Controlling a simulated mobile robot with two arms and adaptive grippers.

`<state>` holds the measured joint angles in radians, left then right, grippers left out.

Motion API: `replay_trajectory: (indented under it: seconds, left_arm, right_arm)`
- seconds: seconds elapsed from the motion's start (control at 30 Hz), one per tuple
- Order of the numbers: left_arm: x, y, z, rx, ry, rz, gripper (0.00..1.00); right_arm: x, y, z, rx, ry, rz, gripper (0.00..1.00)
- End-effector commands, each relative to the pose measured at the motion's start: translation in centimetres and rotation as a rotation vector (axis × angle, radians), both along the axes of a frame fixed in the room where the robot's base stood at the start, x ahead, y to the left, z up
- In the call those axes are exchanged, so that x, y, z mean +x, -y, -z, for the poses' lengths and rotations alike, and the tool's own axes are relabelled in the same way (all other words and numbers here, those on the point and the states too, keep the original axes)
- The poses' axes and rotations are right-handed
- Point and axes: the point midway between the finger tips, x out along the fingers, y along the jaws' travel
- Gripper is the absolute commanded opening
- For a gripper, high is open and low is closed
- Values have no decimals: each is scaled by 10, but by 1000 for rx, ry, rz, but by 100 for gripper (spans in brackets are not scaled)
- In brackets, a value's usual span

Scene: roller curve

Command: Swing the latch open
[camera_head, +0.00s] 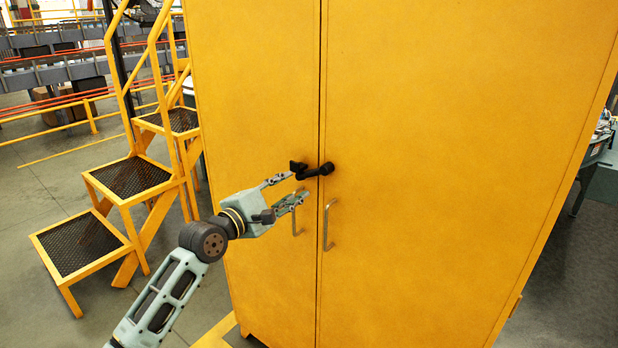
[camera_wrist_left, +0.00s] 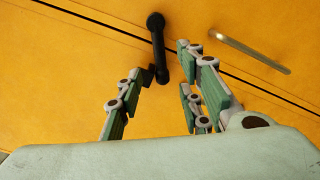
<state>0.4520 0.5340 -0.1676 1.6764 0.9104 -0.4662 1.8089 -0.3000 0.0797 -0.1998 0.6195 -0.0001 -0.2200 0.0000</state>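A black latch (camera_head: 318,171) lies across the seam between the two doors of a tall yellow cabinet (camera_head: 440,120). It slants slightly, its left end a thicker block. In the left wrist view the latch (camera_wrist_left: 157,45) crosses the dark door seam, and its near end reaches toward the space between my fingers. My left gripper (camera_head: 285,191) is open, just left of and below the latch. In the left wrist view its fingers (camera_wrist_left: 165,88) are spread with nothing held between them. Whether a finger touches the latch cannot be told. My right gripper is not in view.
Two metal door handles (camera_head: 328,225) sit below the latch, one on each door; one also shows in the left wrist view (camera_wrist_left: 250,52). Yellow steps (camera_head: 130,178) with dark mesh treads stand left of the cabinet. Grey floor (camera_head: 40,310) is open at the lower left.

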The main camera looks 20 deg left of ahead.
Motion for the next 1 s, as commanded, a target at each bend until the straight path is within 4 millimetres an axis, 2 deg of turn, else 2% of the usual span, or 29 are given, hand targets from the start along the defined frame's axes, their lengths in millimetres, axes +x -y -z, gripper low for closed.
replay_trajectory:
  seconds: [0.5,0.7,0.93,1.0]
  left_arm:
    - [62,23,-1,-3,-1,1,34]
    - [71,26,0,-2,0,0,34]
    - [71,26,0,-2,-1,0,34]
    - [71,26,0,-2,-1,0,30]
  right_arm:
    - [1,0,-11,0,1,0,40]
    - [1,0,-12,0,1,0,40]
    - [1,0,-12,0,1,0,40]
    - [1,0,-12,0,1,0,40]
